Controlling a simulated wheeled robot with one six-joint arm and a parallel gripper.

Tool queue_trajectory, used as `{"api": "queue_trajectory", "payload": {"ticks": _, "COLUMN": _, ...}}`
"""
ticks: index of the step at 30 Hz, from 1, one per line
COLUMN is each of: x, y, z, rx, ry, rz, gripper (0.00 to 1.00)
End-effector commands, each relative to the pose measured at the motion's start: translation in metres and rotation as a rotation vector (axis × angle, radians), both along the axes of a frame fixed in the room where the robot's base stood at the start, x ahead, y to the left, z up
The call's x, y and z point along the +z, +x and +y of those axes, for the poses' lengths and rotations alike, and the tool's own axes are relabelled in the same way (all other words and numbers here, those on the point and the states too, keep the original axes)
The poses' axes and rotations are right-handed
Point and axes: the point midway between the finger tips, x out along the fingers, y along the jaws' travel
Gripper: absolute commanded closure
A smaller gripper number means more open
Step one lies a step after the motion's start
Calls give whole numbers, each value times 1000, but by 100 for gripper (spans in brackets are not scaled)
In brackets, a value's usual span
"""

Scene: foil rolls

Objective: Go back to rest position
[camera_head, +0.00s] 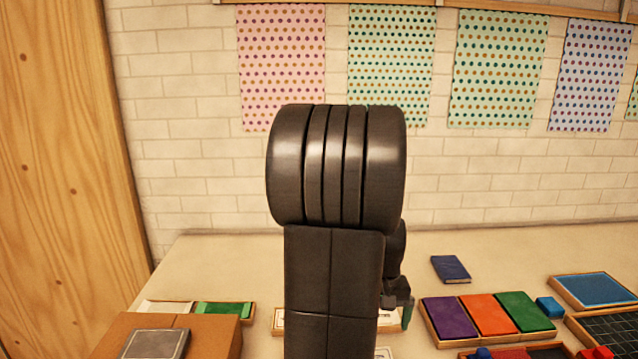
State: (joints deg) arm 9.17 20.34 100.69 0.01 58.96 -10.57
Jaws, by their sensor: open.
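My dark arm stands upright in the middle of the head view and hides much of the table behind it. Part of my gripper (399,293) shows at the right side of the arm, low over the table. It is open; its fingers are mostly hidden behind the arm. A small green piece (407,316) shows right at its lower end; I cannot tell whether it touches the gripper.
The pale table (240,262) holds a tray of purple, orange and green blocks (487,314), a dark blue book (451,269), a blue tray (594,290) and a cardboard box (215,335) at front left. A wooden panel (60,180) stands left. The back-left table area is clear.

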Motion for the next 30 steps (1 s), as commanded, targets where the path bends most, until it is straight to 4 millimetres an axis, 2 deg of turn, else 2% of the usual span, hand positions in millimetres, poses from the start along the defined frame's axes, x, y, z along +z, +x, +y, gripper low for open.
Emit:
{"api": "queue_trajectory", "payload": {"ticks": 1, "x": -6, "y": 0, "z": 0, "rx": -2, "ry": 0, "rz": -2, "gripper": 0}}
{"api": "queue_trajectory", "payload": {"ticks": 11, "x": -7, "y": -1, "z": 0, "rx": -18, "ry": -1, "rz": -3, "gripper": 0}}
{"api": "queue_trajectory", "payload": {"ticks": 26, "x": -102, "y": -2, "z": 0, "rx": -18, "ry": 1, "rz": 5, "gripper": 0}}
{"api": "queue_trajectory", "payload": {"ticks": 30, "x": -80, "y": 0, "z": 0, "rx": -18, "ry": -1, "rz": -4, "gripper": 0}}
